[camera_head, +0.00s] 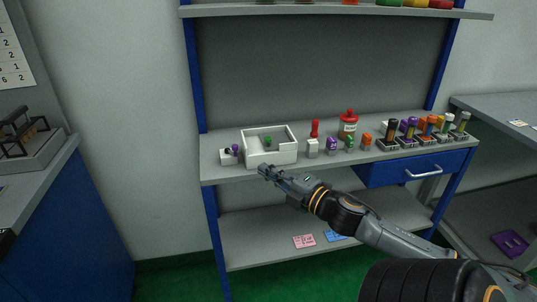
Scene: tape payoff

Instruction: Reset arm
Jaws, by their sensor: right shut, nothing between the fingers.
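My right arm reaches in from the lower right. Its gripper (265,172) is shut and empty, in front of the workbench's front edge and just below a white tray (290,152) in the picture. The gripper looks apart from the tray, though the exact gap is hard to tell. A small green item (267,141) is in the tray. My left gripper is not in view.
The workbench (222,176) holds a small white block with a purple top (235,149), a red-handled tool (314,129), a red-and-white bottle (348,124) and several coloured items in dark holders (407,141). A blue drawer (420,168) hangs below right. Cards (304,241) lie on the lower shelf.

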